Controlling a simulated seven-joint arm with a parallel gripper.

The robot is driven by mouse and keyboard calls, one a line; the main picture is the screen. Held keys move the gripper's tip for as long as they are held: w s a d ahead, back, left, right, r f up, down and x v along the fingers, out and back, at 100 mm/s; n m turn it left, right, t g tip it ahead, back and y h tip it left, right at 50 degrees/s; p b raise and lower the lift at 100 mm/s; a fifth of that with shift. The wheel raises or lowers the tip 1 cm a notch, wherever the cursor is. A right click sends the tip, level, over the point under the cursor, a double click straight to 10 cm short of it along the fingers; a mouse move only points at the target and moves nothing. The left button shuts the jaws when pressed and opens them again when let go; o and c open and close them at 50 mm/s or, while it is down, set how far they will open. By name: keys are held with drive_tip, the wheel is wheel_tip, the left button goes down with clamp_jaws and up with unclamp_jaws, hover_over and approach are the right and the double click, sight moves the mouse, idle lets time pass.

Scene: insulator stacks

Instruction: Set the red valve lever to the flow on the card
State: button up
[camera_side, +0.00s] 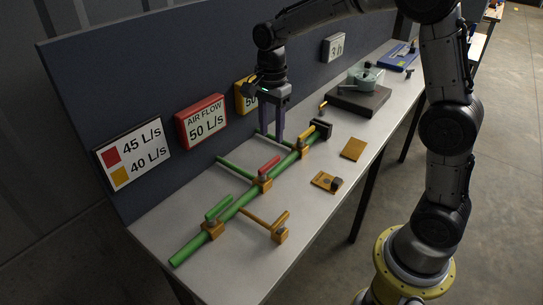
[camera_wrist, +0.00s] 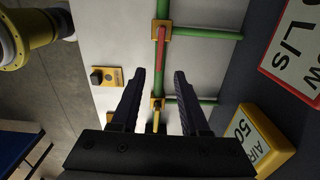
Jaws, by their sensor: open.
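The card (camera_side: 132,153) on the back panel shows a red square with 45 L/s and a yellow square with 40 L/s. The red display (camera_side: 202,122) reads AIR FLOW 50 L/s; part of it shows in the wrist view (camera_wrist: 293,45). The red valve lever (camera_side: 269,164) lies along the green pipe (camera_side: 190,247) on an orange valve block; it also shows in the wrist view (camera_wrist: 162,45), beyond the fingertips. My gripper (camera_side: 276,137) is open and empty, apart from the lever. In the wrist view its fingers (camera_wrist: 160,73) spread either side of the pipe.
A yellow lever (camera_side: 322,127) and a green lever (camera_side: 218,207) sit on the same pipe. A yellow display (camera_side: 245,96) is partly hidden behind my gripper.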

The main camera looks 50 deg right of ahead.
sight(271, 161)
wheel_tip(271, 161, down, 9)
drive_tip(key=shift+r, duration=0.15)
drive_tip(key=shift+c, duration=0.3)
clamp_jaws()
idle(1.2)
